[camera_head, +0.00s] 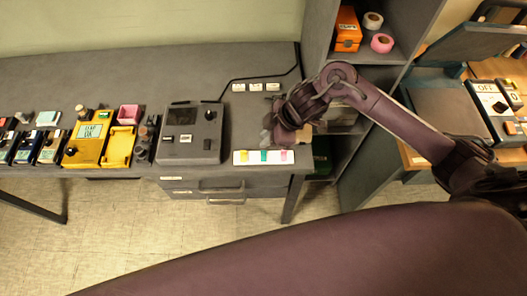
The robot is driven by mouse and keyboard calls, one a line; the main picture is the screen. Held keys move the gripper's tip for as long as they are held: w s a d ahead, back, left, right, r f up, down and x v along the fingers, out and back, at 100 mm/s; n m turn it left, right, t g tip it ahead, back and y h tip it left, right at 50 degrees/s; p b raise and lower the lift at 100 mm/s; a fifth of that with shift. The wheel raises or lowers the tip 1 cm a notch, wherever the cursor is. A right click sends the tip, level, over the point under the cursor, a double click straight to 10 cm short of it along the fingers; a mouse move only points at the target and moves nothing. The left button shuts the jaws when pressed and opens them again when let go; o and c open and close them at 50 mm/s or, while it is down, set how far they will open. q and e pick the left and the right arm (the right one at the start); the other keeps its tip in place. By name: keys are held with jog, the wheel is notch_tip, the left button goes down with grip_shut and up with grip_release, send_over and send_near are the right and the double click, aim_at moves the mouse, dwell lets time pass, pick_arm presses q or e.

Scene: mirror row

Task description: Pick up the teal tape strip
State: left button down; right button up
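A white strip holder (236,158) lies along the front edge of the grey table, near its right end. It carries a yellow strip (243,156), the teal tape strip (264,156) in the middle and a pink strip (284,155). My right gripper (267,137) is just behind and above the holder, close to the teal strip and apart from it in the picture. Its fingers are small and blurred, so I cannot tell whether they are open. My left gripper is not in view.
A dark grey device (192,132) stands left of the holder. Several white sockets (256,87) with a black cable lie behind it. A yellow case (88,138) and a pink box (129,114) stand further left. A shelf (313,30) with an orange box (347,29) rises at the right.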

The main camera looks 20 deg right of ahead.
aim_at(267, 152)
jog(key=shift+g+h, duration=0.3)
jog(key=shift+g, duration=0.4)
jog(key=d, duration=0.2)
jog(key=s+d, duration=0.1)
jog(key=d, duration=0.1)
jog(key=shift+r, duration=0.1)
jog(key=p+x, duration=0.1)
jog(key=x, duration=0.6)
jog(key=shift+w+a, duration=0.1)
jog(key=shift+a, duration=0.15)
jog(key=shift+c, duration=0.3)
grip_shut()
